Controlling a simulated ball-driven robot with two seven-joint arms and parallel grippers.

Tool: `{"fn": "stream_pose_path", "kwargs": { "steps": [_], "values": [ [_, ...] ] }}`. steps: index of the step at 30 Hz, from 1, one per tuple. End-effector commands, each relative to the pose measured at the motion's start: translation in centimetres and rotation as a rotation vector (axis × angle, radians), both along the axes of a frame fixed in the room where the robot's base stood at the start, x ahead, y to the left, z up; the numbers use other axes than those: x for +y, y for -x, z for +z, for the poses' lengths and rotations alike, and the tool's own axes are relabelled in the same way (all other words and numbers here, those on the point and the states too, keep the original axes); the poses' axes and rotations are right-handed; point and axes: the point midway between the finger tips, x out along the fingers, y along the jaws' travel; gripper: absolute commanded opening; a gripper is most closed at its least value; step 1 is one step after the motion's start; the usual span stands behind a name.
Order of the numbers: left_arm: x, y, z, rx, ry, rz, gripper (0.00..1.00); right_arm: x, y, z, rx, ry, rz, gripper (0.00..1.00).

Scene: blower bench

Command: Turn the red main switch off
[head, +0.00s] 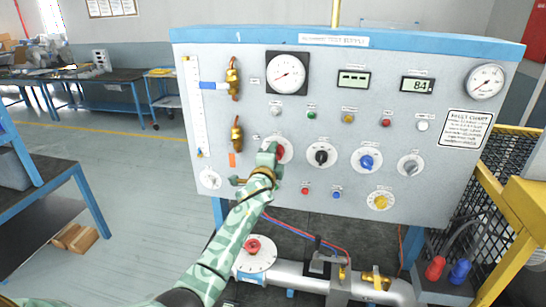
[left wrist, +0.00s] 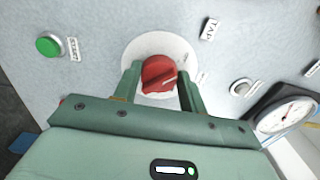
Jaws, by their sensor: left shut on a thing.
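The red main switch (head: 282,151) is a round red knob on a white disc at the left middle of the grey panel. In the head view my left gripper (head: 271,153) covers most of it. In the left wrist view the red knob (left wrist: 158,72) sits between the two green fingers of my left gripper (left wrist: 158,82), one on each side. The gripper is shut on it. A pale line on the knob's face points right and slightly up in that view. My right gripper is not in view.
Beside the switch are a black knob (head: 321,154), a blue knob (head: 367,161) and brass valves (head: 237,134). Small buttons sit above and below. A gauge (head: 287,73) is higher up. A pipe with a red-handled valve (head: 253,246) runs below the panel.

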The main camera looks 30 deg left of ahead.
Motion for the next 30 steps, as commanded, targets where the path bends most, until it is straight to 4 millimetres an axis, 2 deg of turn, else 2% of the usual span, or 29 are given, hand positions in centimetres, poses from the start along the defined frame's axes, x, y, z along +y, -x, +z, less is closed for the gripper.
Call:
{"fn": "stream_pose_path", "kwargs": {
  "steps": [1, 3, 11, 16, 20, 27, 30],
  "values": [
    [0.0, 0.0, -0.2, 0.003, 0.003, 0.0, 0.47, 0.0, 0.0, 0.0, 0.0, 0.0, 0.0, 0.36],
    [0.0, 0.0, -0.2, 0.003, 0.003, 0.0, 0.63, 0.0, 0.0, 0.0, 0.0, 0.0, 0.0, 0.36],
    [0.0, 0.0, -0.1, 0.001, 0.0, 0.0, 0.63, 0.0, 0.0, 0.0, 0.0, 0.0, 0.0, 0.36],
    [-0.3, 1.3, -0.1, 0.002, -0.001, 0.0, 0.63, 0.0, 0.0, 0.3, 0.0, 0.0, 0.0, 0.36],
    [-1.0, 3.9, -0.1, 0.002, 0.0, -0.001, 0.63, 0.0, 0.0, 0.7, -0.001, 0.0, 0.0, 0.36],
    [-2.7, 10.4, -0.3, 0.004, 0.002, -0.002, 0.63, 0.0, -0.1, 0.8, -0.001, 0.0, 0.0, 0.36],
    [-3.3, 12.6, -0.3, 0.003, 0.003, -0.001, 0.63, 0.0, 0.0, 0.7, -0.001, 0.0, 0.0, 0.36]
  ]
}}
